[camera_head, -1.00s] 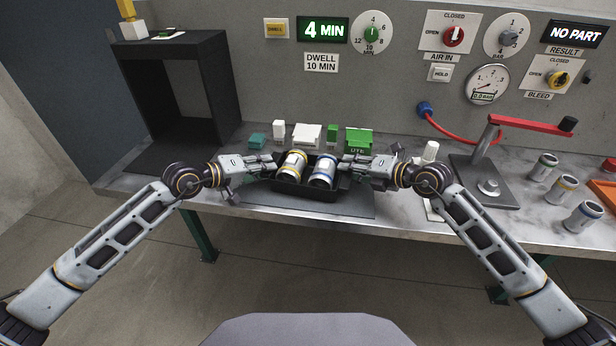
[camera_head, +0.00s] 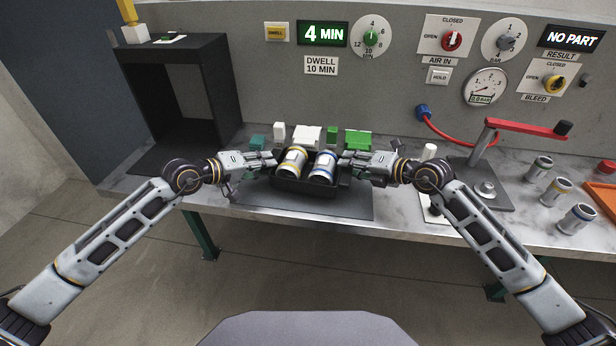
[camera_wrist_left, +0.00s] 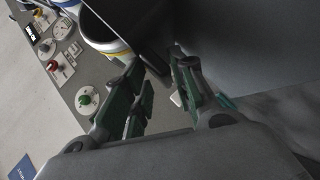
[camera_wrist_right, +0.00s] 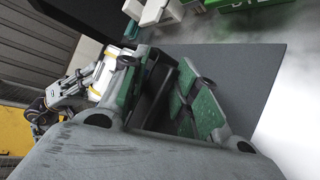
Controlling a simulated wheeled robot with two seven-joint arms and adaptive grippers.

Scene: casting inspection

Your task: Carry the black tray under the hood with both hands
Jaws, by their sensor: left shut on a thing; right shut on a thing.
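The black tray (camera_head: 303,187) is at the middle of the bench's front, just above a dark mat, and appears level. A yellow-banded can (camera_head: 291,163) and a blue-banded can (camera_head: 322,167) lean side by side in it. My left gripper (camera_head: 272,161) is shut on the tray's left side, and my right gripper (camera_head: 346,166) is shut on its right side. In the right wrist view, the tray's dark edge (camera_wrist_right: 158,84) runs between the fingers. The black hood (camera_head: 228,95) stands at the back left, open at the front; its inside looks empty.
The dark mat (camera_head: 345,208) lies under the tray. Small white and green boxes (camera_head: 307,137) stand behind it. A press with a red lever (camera_head: 520,126) and several cans (camera_head: 561,191) are on the right. The bench between tray and hood looks clear.

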